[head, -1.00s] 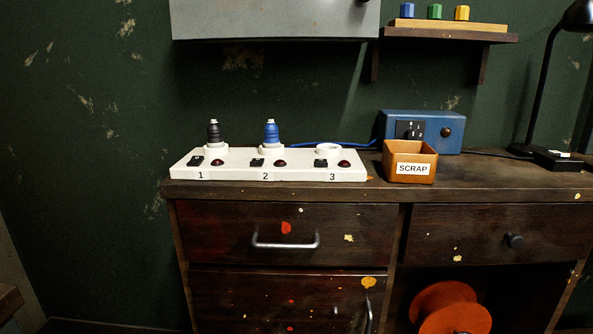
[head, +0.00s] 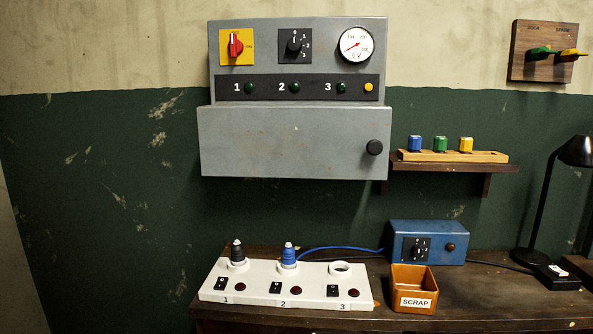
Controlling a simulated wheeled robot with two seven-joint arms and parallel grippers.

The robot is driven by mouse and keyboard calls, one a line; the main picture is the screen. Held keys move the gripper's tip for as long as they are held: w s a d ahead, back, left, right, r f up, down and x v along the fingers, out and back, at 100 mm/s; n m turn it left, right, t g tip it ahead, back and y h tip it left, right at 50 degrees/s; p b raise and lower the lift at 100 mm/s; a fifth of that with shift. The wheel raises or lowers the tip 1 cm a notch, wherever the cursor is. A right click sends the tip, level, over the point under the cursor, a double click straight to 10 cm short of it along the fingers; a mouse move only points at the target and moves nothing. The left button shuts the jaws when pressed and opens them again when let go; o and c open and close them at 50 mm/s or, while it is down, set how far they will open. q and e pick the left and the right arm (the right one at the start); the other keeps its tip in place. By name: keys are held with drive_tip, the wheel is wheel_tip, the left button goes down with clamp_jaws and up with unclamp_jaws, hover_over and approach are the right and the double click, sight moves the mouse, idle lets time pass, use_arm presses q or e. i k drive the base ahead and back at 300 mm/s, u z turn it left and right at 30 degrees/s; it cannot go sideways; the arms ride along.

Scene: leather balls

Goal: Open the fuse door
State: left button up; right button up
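The fuse door (head: 285,143) is the wide grey lower panel of the wall-mounted metal box (head: 300,28) in the head view. It looks shut, and its round black knob (head: 374,147) sits near its right edge. Above it the box carries a red switch on a yellow plate (head: 236,46), a black dial (head: 294,46), a round gauge (head: 356,45) and a row of numbered lamps. What lies behind the door is hidden. Neither of my grippers shows in the head view.
Below stands a dark bench (head: 470,298) with a white socket strip (head: 250,292), a blue box (head: 428,243), an orange scrap bin (head: 414,288) and a black lamp (head: 545,205). A small shelf (head: 470,167) with coloured pieces is right of the door. The wall left of it is bare.

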sight(324, 143)
drive_tip(key=u, duration=1.65)
drive_tip(key=k, duration=0.5)
drive_tip(key=z, duration=0.7)
drive_tip(key=i, duration=0.15)
drive_tip(key=u, duration=0.05)
